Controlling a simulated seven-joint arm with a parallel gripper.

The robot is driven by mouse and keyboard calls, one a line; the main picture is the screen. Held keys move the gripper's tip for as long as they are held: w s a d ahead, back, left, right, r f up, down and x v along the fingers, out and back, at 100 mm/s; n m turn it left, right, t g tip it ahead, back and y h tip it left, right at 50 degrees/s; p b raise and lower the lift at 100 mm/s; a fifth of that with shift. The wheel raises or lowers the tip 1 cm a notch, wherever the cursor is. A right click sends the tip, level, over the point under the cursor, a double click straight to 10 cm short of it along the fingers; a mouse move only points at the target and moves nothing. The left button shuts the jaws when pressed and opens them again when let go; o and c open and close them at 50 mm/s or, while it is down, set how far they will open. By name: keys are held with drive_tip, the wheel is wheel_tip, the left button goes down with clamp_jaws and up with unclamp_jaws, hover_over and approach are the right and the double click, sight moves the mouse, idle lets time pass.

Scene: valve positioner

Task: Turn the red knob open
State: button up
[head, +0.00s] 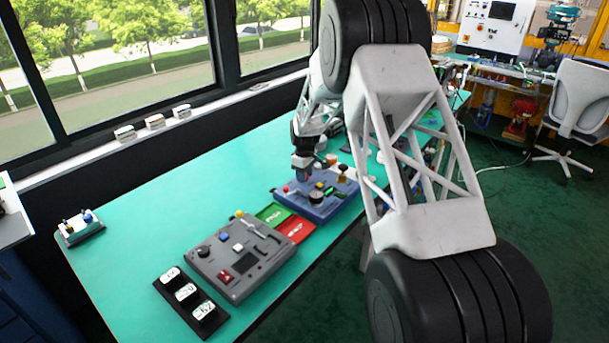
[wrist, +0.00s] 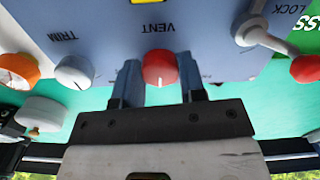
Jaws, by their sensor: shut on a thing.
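The red knob (wrist: 160,68) sits on a blue-grey panel (wrist: 215,35) in the wrist view, beside the label VENT, which reads upside down. A small pale mark shows on the knob's edge toward the bottom of the picture. My gripper (wrist: 158,74) has one dark blue finger on each side of the knob and is shut on it. In the head view my gripper (head: 303,176) reaches down to the blue valve box (head: 322,211) on the bench. There the knob is hidden or too small to tell.
Near the knob are a white TRIM knob (wrist: 75,72), an orange-ringed knob (wrist: 17,70) and a red-tipped lever (wrist: 304,69). A grey control box (head: 238,258) and green and red trays (head: 295,229) stand nearby. The green bench (head: 150,235) has free room at left.

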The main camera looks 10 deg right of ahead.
drive_tip(key=shift+r+n, duration=0.1)
drive_tip(key=shift+n, duration=0.4)
drive_tip(key=o, duration=0.9)
drive_tip(key=shift+r, duration=3.85)
